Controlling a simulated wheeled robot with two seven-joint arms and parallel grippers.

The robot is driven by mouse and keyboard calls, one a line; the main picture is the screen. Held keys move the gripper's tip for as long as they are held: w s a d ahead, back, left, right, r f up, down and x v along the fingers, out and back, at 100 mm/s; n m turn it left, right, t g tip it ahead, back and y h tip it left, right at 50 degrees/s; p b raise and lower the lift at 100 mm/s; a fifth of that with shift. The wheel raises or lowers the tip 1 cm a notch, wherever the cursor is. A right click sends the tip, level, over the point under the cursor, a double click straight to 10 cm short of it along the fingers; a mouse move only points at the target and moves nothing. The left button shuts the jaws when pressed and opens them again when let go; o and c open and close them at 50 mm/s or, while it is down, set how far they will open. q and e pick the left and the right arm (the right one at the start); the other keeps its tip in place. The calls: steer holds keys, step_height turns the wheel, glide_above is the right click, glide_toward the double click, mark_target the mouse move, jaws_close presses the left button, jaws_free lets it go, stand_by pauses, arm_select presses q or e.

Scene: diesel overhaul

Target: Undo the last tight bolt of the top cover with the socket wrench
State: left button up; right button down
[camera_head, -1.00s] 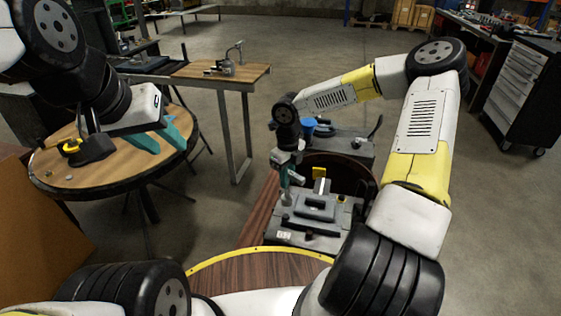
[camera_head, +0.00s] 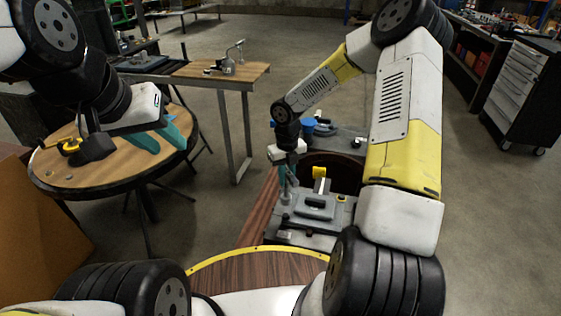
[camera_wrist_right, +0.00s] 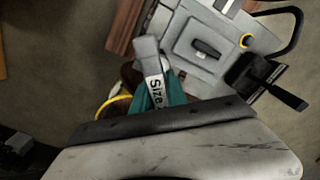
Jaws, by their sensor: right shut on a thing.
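The grey top cover (camera_head: 315,208) lies on the engine block; it also shows at the top of the right wrist view (camera_wrist_right: 208,38). My right gripper (camera_head: 286,184) is shut on the grey socket wrench (camera_wrist_right: 152,62), which bears a "Size" label. The wrench's lower end (camera_head: 286,197) is at the cover's back left corner in the head view. The bolt there is hidden, and I cannot tell whether the socket is seated. My left gripper (camera_head: 160,138) is open and empty, its teal fingers apart over the round table.
The round wooden table (camera_head: 60,178) at the left holds a black and yellow tool (camera_head: 90,148). A yellow-topped part (camera_head: 319,175) stands beside the cover. A blue item (camera_head: 308,126) sits behind. A tool cabinet (camera_head: 520,90) stands far right, with clear floor before it.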

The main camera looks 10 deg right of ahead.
mark_target(286, 195)
steer(key=m, duration=0.5)
steer(key=shift+f, duration=0.25)
steer(key=m, duration=0.4)
steer(key=f+m, duration=0.1)
steer(key=m, duration=0.6)
steer(key=f+m, duration=0.1)
steer(key=m, duration=0.7)
steer(key=shift+f+m, duration=0.35)
steer(key=shift+m, duration=0.05)
steer(key=shift+f+m, duration=0.25)
steer(key=shift+m, duration=0.45)
steer(key=shift+f, duration=1.45)
steer(key=shift+f, duration=0.1)
